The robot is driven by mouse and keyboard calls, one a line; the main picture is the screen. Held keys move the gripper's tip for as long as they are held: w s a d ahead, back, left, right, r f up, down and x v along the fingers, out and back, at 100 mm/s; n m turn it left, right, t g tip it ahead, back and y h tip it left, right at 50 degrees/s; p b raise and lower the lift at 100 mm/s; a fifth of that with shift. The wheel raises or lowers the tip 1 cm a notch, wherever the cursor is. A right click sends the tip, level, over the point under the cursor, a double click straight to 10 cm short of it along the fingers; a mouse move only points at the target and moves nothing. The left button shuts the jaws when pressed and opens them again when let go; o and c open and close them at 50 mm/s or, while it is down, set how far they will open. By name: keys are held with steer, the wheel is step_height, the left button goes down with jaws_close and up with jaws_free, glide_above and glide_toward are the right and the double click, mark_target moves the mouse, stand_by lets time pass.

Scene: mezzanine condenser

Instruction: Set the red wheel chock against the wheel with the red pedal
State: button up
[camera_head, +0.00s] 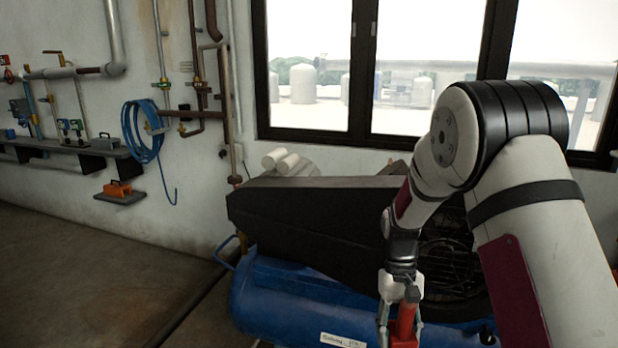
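My gripper (401,329) is at the bottom of the view, right of centre, pointing down in front of the blue compressor tank. Its fingers sit on either side of a red piece (405,322), which looks like the red wheel chock held between them. The lower end of this piece and the fingertips are partly cut off by the frame's bottom edge. No wheel with a red pedal can be made out in this view.
A blue tank (285,300) with a dark cover (310,215) stands close in front. An orange object (118,189) sits on a small wall shelf at the left, below a longer shelf with valves. A blue hose (143,135) hangs there. Floor (90,270) at left is clear.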

steer(key=s+r+p, duration=0.6)
steer(key=r+p, duration=0.6)
steer(key=shift+s+p, duration=0.15)
steer(key=shift+p, duration=0.15)
